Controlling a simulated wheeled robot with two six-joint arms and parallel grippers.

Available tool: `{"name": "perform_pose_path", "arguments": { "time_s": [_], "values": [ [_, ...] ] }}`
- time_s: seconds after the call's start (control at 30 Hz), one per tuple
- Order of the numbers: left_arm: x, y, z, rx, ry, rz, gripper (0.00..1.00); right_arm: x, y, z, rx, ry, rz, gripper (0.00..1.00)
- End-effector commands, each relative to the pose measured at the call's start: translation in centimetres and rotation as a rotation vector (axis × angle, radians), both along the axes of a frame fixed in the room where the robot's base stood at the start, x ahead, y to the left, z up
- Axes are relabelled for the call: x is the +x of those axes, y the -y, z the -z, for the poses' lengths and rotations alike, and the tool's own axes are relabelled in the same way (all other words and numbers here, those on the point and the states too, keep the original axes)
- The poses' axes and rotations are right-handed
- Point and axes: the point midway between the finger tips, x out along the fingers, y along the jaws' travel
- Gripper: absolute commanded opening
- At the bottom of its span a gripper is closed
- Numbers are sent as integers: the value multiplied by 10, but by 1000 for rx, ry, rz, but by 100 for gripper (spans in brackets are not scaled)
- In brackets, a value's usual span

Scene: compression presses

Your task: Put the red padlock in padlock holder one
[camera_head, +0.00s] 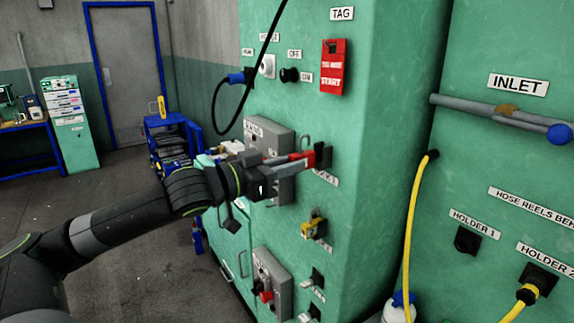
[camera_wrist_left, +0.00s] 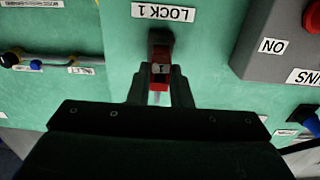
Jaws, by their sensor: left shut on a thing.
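The red padlock (camera_head: 301,158) is between the fingers of my left gripper (camera_head: 296,161), which is shut on it. The black holder marked LOCK 1 (camera_head: 322,154) is on the green cabinet front, right at the padlock's far end. In the left wrist view, which is upside down, the padlock (camera_wrist_left: 160,75) overlaps the black holder (camera_wrist_left: 160,42) between the fingertips (camera_wrist_left: 160,92). I cannot tell whether it is seated or only touching. My right gripper is not in view.
A yellow padlock (camera_head: 314,228) hangs in another holder below. Grey switch boxes (camera_head: 270,135) are on the cabinet left of the holder, with another (camera_head: 271,283) lower down. A red tag (camera_head: 334,67) is above. A black cable (camera_head: 226,110) loops near the upper left.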

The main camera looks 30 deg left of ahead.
Motion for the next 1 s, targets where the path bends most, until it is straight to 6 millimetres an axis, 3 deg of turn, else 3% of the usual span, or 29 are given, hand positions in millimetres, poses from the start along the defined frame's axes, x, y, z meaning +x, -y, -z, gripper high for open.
{"name": "perform_pose_path", "arguments": {
  "time_s": [0.4,1.0],
  "values": [
    [0,0,-2,1,1,1,0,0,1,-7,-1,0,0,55],
    [7,2,-1,-3,5,-4,0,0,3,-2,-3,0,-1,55]
  ]
}}
